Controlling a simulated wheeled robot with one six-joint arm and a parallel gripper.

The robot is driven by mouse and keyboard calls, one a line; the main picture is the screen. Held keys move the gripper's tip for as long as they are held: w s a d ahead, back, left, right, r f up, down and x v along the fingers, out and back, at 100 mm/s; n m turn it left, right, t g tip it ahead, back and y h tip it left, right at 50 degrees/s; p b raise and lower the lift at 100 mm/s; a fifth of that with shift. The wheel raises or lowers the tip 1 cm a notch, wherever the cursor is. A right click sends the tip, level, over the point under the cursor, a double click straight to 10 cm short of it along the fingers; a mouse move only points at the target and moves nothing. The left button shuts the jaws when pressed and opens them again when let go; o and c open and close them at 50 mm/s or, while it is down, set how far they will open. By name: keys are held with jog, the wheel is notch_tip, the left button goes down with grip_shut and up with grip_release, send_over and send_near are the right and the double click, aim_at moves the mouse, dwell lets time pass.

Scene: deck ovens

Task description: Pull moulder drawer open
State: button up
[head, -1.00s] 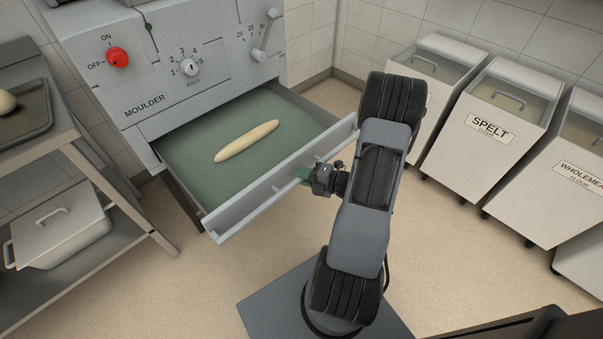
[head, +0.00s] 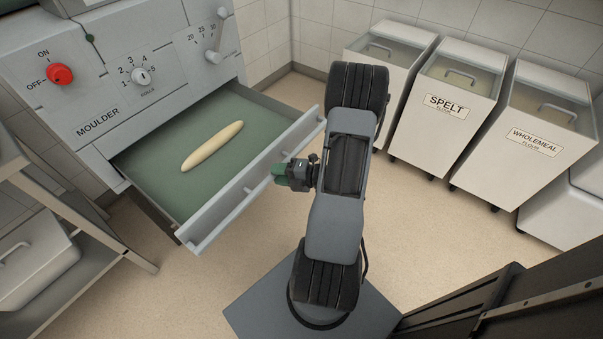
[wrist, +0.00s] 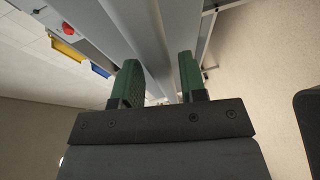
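The moulder drawer (head: 255,172) stands pulled well out of the grey moulder (head: 95,95), its green inside showing with a pale dough stick (head: 212,146) lying in it. My gripper (head: 280,173) is at the middle of the drawer's outer front. In the wrist view its two green fingers (wrist: 160,82) stand apart, with grey drawer parts running behind and between them. The fingers look open, with no clear grip on the drawer. Exact contact with the drawer handle is hard to see.
Flour bins marked spelt (head: 446,107) and wholemeal (head: 537,142) stand along the wall at right. A metal rack (head: 95,255) with a lidded white container (head: 35,270) is at left. Floor is free between the drawer and the bins. A dark unit (head: 480,310) is at lower right.

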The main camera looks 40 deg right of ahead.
jog(key=p+v, duration=0.2)
jog(key=v, duration=1)
dwell(0.3)
jog(key=s+a+r+n+g+p, duration=0.25)
jog(key=n+g, duration=0.35)
jog(key=n, duration=0.7)
jog(key=s+a+r+n+g+p, duration=0.1)
jog(key=a+r+n+g+p, duration=0.25)
jog(key=n, duration=0.85)
jog(key=w+a+r+n+h+p, duration=0.2)
jog(key=a+r+n+h+p, duration=0.2)
jog(key=a+r+n, duration=0.3)
jog(key=w+a+r+n+h+p, duration=0.3)
jog(key=a+r+n+h+p, duration=0.2)
jog(key=r+n, duration=1.1)
jog(key=a+r+p, duration=0.1)
jog(key=a+r, duration=0.2)
jog(key=r, duration=0.2)
jog(key=shift+r+p, duration=0.2)
jog(key=shift+p, duration=0.1)
